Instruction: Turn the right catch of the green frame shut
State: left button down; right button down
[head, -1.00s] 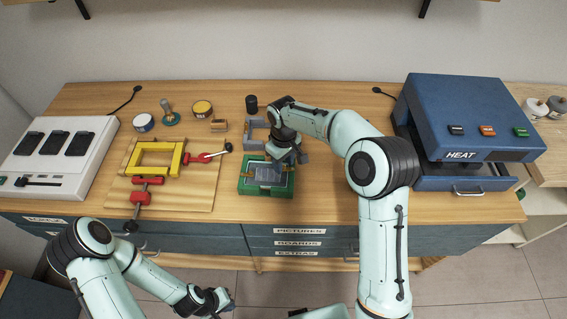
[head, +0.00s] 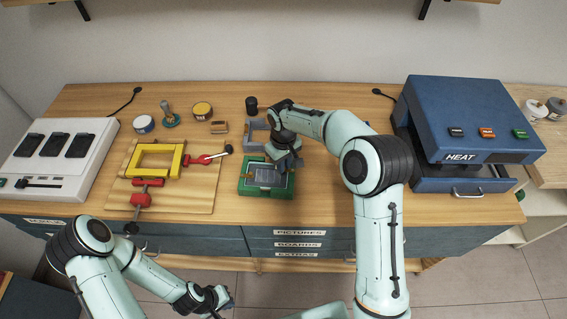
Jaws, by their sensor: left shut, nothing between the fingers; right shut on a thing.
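The green frame (head: 267,194) lies flat on the bench, in front of a grey block, with a dark grey panel in its middle. A small tan catch (head: 245,183) shows at its left side. My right gripper (head: 288,166) is over the frame's right rear part, pointing down and shut on the right catch, which its fingers hide. The catch's exact angle cannot be seen. My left gripper (head: 224,304) is shut and empty, low in front of the bench and away from the frame.
A yellow frame with red clamps (head: 158,147) lies on a wooden board (head: 197,188) to the left. A grey block (head: 256,136) and a black cylinder (head: 251,105) stand behind. The blue heat press (head: 460,115) stands right. Bench top between frame and press is clear.

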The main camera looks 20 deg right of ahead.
jog(key=c, duration=1.1)
grip_release()
jog(key=shift+s, duration=0.15)
jog(key=shift+r, duration=0.1)
notch_tip(320, 180, up, 13)
jog(key=shift+r, duration=0.1)
